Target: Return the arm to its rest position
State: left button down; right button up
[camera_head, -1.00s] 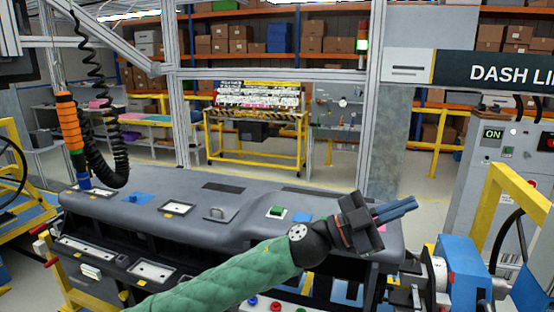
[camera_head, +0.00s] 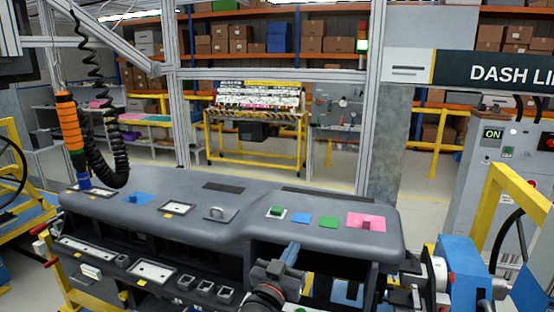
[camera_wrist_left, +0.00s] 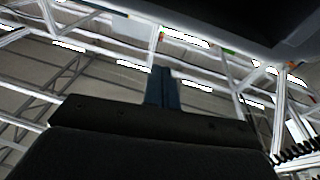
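My left gripper (camera_head: 290,251) is at the lower middle of the head view, in front of the dashboard module's front face. Its two blue fingers are close together and point up, with nothing seen between them. In the left wrist view the fingers (camera_wrist_left: 163,90) show as one narrow blue block against the ceiling and frame bars. The dark grey dashboard module (camera_head: 150,185) lies across the head view. Most of my left arm is out of view below. My right gripper is not in view.
The module top bears a blue pad (camera_head: 138,198), a green pad (camera_head: 328,222) and a pink pad (camera_head: 366,222). An orange tool (camera_head: 69,125) hangs at the left on a coiled hose. Blue clamp equipment (camera_head: 463,268) stands at the right end.

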pick_arm(q)
jog(key=s+a+f+n+g+y, duration=0.2)
jog(key=s+a+f+g+y, duration=0.15)
jog(key=a+f, duration=0.5)
jog(key=s+a+f+n+g+y, duration=0.1)
jog(key=s+a+f+g+y, duration=0.3)
jog(key=f, duration=0.8)
jog(key=s+a+f+g, duration=0.2)
jog(key=s+a+f, duration=0.25)
jog(key=s, duration=0.35)
jog(key=s+a+f+g, duration=0.3)
jog(key=s+a+f, duration=0.15)
jog(key=s, duration=0.35)
jog(key=s+a+f+g, duration=0.25)
jog(key=s+f, duration=0.25)
jog(key=s, duration=0.3)
jog(key=s+d+f+g+b, duration=0.1)
jog(key=f+b, duration=0.4)
jog(key=f, duration=1.7)
jog(key=s+d+f+g+b, duration=0.1)
jog(key=f+b, duration=0.4)
jog(key=f, duration=1.8)
jog(key=shift+s+d+f, duration=0.2)
jog(key=shift+s+d, duration=0.5)
jog(key=shift+s, duration=0.5)
jog(key=shift+y, duration=0.25)
